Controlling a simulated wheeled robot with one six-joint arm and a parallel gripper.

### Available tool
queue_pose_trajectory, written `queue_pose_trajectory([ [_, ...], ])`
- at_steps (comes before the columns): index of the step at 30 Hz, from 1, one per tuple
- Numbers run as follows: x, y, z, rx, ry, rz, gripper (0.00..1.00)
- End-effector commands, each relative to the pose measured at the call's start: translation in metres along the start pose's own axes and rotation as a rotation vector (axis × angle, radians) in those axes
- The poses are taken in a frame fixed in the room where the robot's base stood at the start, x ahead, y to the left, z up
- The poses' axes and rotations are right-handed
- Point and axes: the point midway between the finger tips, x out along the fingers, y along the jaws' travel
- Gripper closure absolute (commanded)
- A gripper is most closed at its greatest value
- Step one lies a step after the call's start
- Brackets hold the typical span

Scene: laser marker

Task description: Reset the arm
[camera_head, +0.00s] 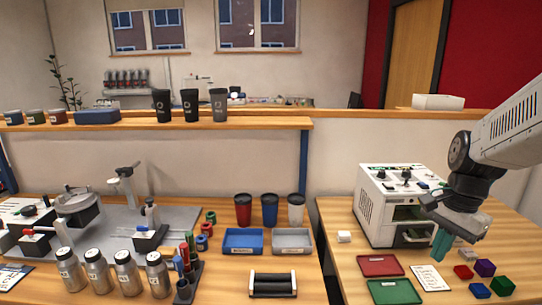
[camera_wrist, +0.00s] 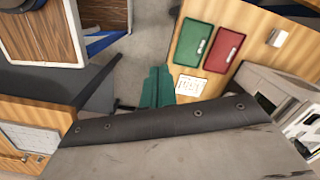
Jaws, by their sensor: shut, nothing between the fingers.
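My gripper (camera_head: 441,245) is at the right in the head view, in front of the white laser marker machine (camera_head: 372,205) and above the right table. Its teal fingers are together and point down, with nothing held. In the wrist view the teal fingers (camera_wrist: 157,88) show at the middle, shut, with floor and the table edge beyond them. My arm comes in from the upper right of the head view.
A red tray (camera_head: 381,265), a green tray (camera_head: 394,292) and a paper sheet (camera_head: 430,278) lie on the right table. Several small coloured blocks, including a purple one (camera_head: 485,267), lie at its right. The left table holds bottles, cups and a blue tray (camera_head: 243,241).

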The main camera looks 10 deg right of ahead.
Motion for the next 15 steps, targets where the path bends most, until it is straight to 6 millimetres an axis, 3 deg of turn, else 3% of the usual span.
queue_pose_trajectory([
  [1, -0.009, 0.009, 0.028, -0.192, 0.006, 0.013, 1.00],
  [3, -0.016, 0.023, 0.060, -0.453, 0.008, 0.035, 1.00],
  [9, -0.028, 0.066, 0.133, -1.017, 0.036, 0.074, 1.00],
  [15, -0.035, 0.087, 0.169, -1.199, 0.116, 0.047, 1.00],
])
